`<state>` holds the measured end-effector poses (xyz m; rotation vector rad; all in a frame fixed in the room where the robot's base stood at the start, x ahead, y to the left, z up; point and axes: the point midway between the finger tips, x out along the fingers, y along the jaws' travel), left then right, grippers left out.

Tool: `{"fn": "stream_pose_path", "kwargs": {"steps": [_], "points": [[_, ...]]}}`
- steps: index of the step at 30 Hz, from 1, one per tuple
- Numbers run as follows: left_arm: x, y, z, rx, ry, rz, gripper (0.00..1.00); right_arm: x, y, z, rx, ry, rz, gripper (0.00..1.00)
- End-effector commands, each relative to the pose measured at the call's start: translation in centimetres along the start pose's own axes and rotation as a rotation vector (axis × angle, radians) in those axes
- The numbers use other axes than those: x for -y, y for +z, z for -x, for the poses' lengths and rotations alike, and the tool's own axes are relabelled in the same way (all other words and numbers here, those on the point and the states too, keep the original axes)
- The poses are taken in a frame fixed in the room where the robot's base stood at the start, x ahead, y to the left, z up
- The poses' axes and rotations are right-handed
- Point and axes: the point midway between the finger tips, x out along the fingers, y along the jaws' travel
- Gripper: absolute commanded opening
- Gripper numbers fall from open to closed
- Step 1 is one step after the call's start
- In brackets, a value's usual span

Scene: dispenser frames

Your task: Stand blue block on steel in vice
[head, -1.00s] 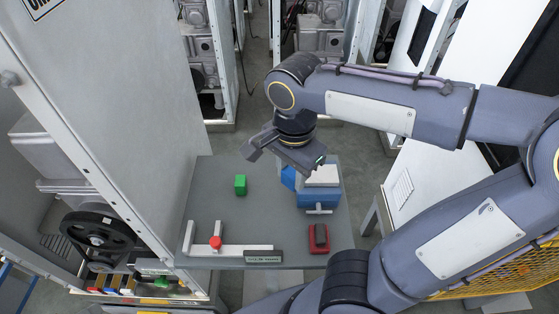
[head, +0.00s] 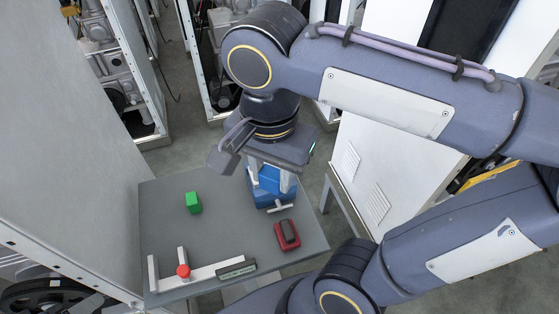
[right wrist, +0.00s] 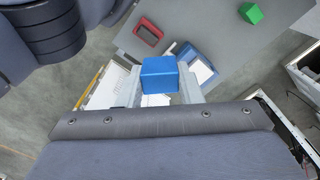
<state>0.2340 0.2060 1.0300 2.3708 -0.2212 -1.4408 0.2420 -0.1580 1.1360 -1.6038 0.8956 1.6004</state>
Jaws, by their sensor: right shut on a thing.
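The blue block (head: 269,174) is between the fingers of my right gripper (head: 271,177), below the palm. The right wrist view shows the block (right wrist: 160,75) clearly, with a pale finger on either side. The blue vice (head: 266,200) stands on the bench under and just in front of the gripper. In the right wrist view the vice (right wrist: 190,53) lies behind the block, with a pale steel top (right wrist: 202,72) partly visible. The block looks raised above it; contact cannot be made out. The head view hides most of the steel. My left gripper is not in view.
A green block (head: 194,202) stands left of the vice on the grey bench (head: 225,225). A red tray (head: 287,235) with a dark piece is in front. Tall cabinets flank the bench.

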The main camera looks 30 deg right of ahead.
Motion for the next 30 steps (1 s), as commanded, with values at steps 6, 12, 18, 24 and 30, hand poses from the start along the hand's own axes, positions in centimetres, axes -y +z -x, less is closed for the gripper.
{"fn": "stream_pose_path", "kwargs": {"steps": [6, 12, 18, 24, 30], "points": [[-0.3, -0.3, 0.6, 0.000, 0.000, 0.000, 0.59, 2.7, -4.6, -2.4, 0.002, 0.007, -0.005, 0.05], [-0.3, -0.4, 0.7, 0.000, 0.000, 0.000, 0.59, 4.6, -8.0, -5.8, 0.003, 0.008, -0.003, 0.05], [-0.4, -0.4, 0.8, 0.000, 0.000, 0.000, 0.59, 5.7, -9.7, -8.0, 0.001, 0.004, -0.003, 0.05], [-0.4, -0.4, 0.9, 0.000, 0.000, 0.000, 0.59, 6.3, -10.8, -9.6, 0.001, 0.004, -0.003, 0.05], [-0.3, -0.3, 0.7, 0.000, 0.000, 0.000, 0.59, 6.2, -10.6, -12.2, 0.000, 0.002, 0.000, 0.05]]}}
